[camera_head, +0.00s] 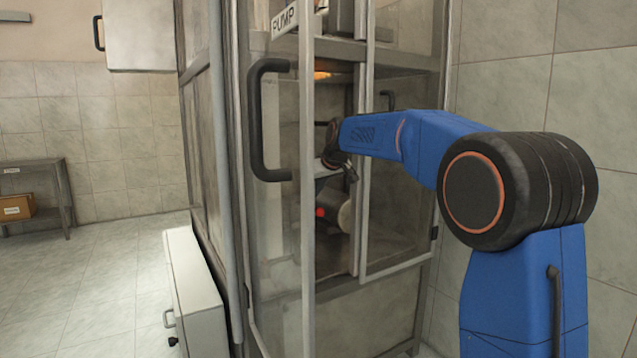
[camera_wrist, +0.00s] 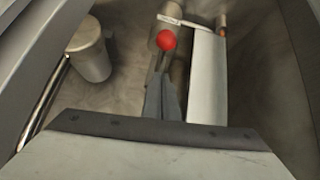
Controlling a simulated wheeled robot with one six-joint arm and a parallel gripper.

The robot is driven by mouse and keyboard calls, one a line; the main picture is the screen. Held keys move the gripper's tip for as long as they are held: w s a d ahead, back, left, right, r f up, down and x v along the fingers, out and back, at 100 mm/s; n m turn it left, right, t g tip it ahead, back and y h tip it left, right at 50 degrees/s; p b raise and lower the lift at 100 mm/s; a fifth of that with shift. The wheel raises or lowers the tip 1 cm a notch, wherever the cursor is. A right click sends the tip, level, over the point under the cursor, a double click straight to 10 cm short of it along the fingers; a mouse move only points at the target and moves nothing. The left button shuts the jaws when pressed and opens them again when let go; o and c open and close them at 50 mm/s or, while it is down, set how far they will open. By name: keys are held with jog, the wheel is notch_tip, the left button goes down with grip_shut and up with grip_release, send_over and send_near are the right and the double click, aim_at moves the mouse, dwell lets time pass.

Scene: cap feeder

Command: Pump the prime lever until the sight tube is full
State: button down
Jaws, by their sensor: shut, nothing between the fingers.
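The prime lever's red ball knob (camera_wrist: 166,39) shows in the wrist view, just beyond the tips of my gripper (camera_wrist: 162,85). The fingers are together with nothing between them. They seem just short of the knob; whether they touch the lever I cannot tell. In the head view a red knob (camera_head: 320,212) shows through the glass, low in the cabinet, with my gripper (camera_head: 350,176) above and right of it. I cannot make out the sight tube or its level for certain in either view.
The glazed cabinet (camera_head: 222,130) has a "PUMP" label (camera_head: 285,19) and black door handles (camera_head: 256,120). My arm reaches inside it. In the wrist view a grey cylinder (camera_wrist: 88,52) stands left of the knob and a pale panel (camera_wrist: 207,75) stands right.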

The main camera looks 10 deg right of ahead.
aim_at(319, 211)
jog(key=shift+s+d+f, duration=0.35)
jog(key=shift+s+f, duration=0.3)
jog(key=shift+s, duration=0.05)
jog(key=shift+s+d+f, duration=0.1)
jog(key=shift+s+f, duration=0.15)
jog(key=shift+f, duration=0.2)
jog(key=shift+f, duration=0.15)
notch_tip(319, 211, down, 9)
jog(key=shift+s, duration=0.45)
jog(key=shift+d+f, duration=0.1)
jog(key=r, duration=0.5)
jog(key=shift+a+r, duration=0.2)
jog(key=shift+r, duration=0.2)
jog(key=s+d+r, duration=0.2)
jog(key=s+r, duration=0.1)
jog(key=s, duration=0.5)
jog(key=shift+d+r, duration=0.25)
jog(key=shift+r, duration=0.15)
